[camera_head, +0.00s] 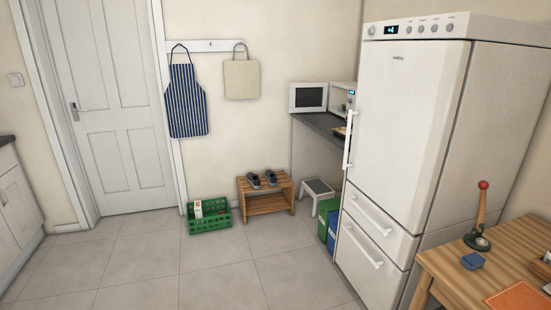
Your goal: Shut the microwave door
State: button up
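The white microwave (342,94) stands on a dark counter in the back, partly hidden behind the fridge. Its door (308,97), a white frame with a dark window, stands open, swung out to the left of the body. A small lit display shows on the body's right side. My gripper is not in view.
A tall white fridge-freezer (404,125) blocks the right side of the dark counter (322,122). A step stool (318,190), a wooden bench (266,199) with shoes and a green crate (209,220) stand along the wall. A wooden table (450,268) is front right. Tiled floor is clear front left.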

aim_at(304, 98)
jog(key=i+u, duration=0.35)
jog(key=i, duration=1.55)
jog(key=i+z, duration=0.1)
jog(key=i, duration=0.5)
jog(key=i+j+z, duration=0.1)
jog(key=i, duration=0.5)
jog(key=i+j, duration=0.15)
jog(key=i, duration=0.45)
jog(key=z, duration=0.05)
